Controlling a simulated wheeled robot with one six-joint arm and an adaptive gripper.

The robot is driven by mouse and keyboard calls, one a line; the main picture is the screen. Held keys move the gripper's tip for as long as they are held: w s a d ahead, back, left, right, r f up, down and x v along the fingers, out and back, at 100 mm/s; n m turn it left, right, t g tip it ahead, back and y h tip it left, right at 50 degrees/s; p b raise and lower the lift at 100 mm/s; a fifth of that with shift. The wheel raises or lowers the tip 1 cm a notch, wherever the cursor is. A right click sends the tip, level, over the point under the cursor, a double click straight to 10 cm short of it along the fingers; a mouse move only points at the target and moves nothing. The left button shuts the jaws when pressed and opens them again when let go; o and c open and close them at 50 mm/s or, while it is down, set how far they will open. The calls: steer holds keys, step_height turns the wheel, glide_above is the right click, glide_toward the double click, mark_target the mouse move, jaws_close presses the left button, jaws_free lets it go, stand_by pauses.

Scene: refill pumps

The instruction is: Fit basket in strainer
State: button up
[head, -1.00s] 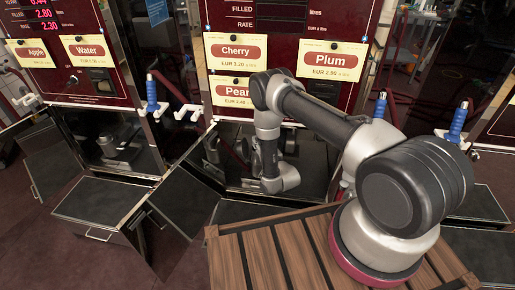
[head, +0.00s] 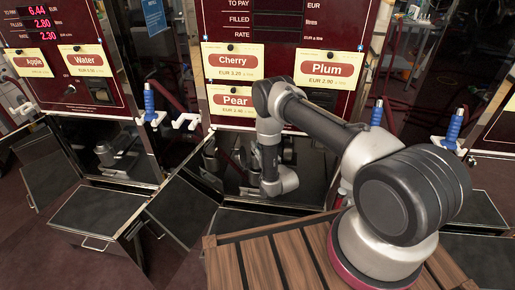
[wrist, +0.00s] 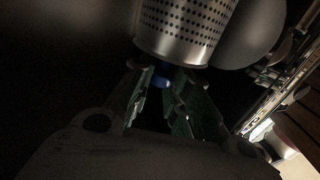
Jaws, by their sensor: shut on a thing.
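A perforated metal basket (wrist: 185,28) fills the top middle of the wrist view, its solid lower rim towards me. My gripper (wrist: 160,82) is below that rim in the same view, with its two fingers closed in on a small blue part of the basket. The basket's far end is cut off by the frame. A smooth grey rounded body (wrist: 252,32) stands close beside the basket; I cannot tell if it is the strainer. In the head view my arm reaches into the dark open pump cabinet under the Pear label, and the gripper and basket are hidden there.
Cherry (head: 237,60), Plum (head: 323,70) and Pear labels mark the pump front above the opening. Open cabinet doors (head: 185,207) and a pulled-out drawer (head: 97,208) stand at left. Blue-handled nozzles (head: 149,103) flank the opening. A wooden slatted top (head: 262,265) lies in front.

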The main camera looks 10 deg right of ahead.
steer(key=shift+f, duration=0.1)
steer(key=shift+f, duration=4.8)
steer(key=o, duration=0.9)
steer(key=v, duration=1.2)
